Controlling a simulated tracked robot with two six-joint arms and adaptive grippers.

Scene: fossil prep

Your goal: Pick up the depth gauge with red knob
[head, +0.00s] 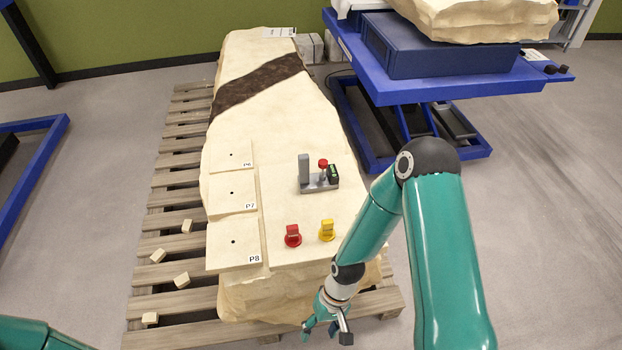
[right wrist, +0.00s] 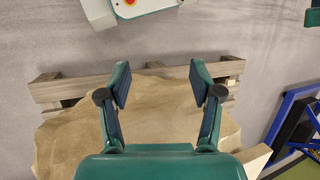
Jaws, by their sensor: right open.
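The depth gauge with red knob (head: 323,164) stands on a grey base (head: 318,187) on the pale slab in the head view, beside a grey upright block and a small dark box with a green face. My right gripper (head: 326,335) is at the slab's near end, low in the head view, well short of the gauge. In the right wrist view my right gripper (right wrist: 160,90) is open, with nothing between its fingers. The gauge does not show in that view. My left gripper is out of view; only a piece of my left arm shows at bottom left.
A red piece (head: 292,236) and a yellow piece (head: 327,231) stand on the slab between gauge and near edge. Labelled plates (head: 232,193) lie left. The slab (head: 310,110) rests on a pallet (head: 176,220). A blue lift table (head: 450,88) stands back right.

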